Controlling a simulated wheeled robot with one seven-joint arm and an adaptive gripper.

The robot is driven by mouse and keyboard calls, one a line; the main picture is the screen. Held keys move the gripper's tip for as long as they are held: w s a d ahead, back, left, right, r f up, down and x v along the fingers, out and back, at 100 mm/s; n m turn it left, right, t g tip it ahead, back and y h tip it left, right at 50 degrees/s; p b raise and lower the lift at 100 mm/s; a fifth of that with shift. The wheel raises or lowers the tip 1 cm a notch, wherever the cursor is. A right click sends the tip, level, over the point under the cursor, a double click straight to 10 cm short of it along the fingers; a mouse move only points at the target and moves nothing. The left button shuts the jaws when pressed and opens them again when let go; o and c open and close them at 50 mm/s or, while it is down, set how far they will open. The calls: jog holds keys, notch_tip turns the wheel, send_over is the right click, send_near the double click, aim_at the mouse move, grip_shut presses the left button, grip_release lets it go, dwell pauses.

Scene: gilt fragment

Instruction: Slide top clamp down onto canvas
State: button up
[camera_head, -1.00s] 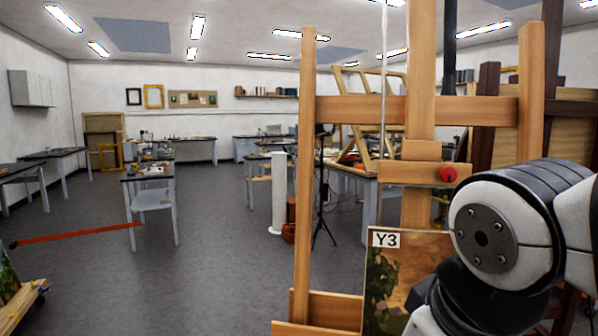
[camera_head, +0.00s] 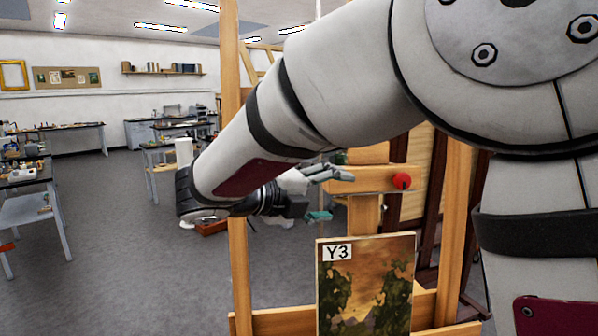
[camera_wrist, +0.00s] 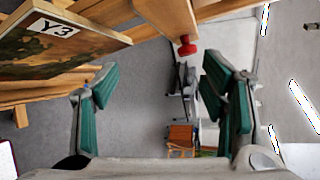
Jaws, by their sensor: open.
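The top clamp (camera_head: 352,180) is a wooden block with a red knob (camera_head: 402,181) on the easel's central mast (camera_head: 363,215). The canvas (camera_head: 365,290), a painting labelled Y3, stands upright on the easel below it. A gap with bare mast separates clamp and canvas. My gripper (camera_head: 326,196) is open and empty, just left of the clamp and above the canvas's top edge. In the wrist view, the clamp (camera_wrist: 168,14) and knob (camera_wrist: 187,46) show at the top, beyond the open fingers (camera_wrist: 158,80). The canvas (camera_wrist: 60,45) is at upper left there.
The easel's left post (camera_head: 238,200) rises beside my forearm, which crosses in front of it. The easel's right post (camera_head: 455,220) stands beyond the knob. Worktables (camera_head: 30,180) stand at the left and back. Grey floor is open left of the easel.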

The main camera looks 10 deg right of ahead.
jog(key=w+a+r+n+t, duration=0.1)
jog(key=w+a+n+t, duration=0.15)
jog(key=a+n, duration=0.3)
jog(key=shift+h, duration=0.3)
jog(key=p+x, duration=0.2)
jog(key=x, duration=1.1)
jog(key=shift+w+d+p, duration=0.2)
jog(key=shift+w+p, duration=0.1)
jog(key=shift+p, duration=0.1)
jog(key=shift+r, duration=0.1)
grip_shut()
notch_tip(320, 180, down, 9)
jog(key=s+b, duration=0.1)
jog(key=shift+r, duration=0.2)
jog(key=shift+s, duration=0.1)
grip_release()
jog(key=shift+d, duration=0.1)
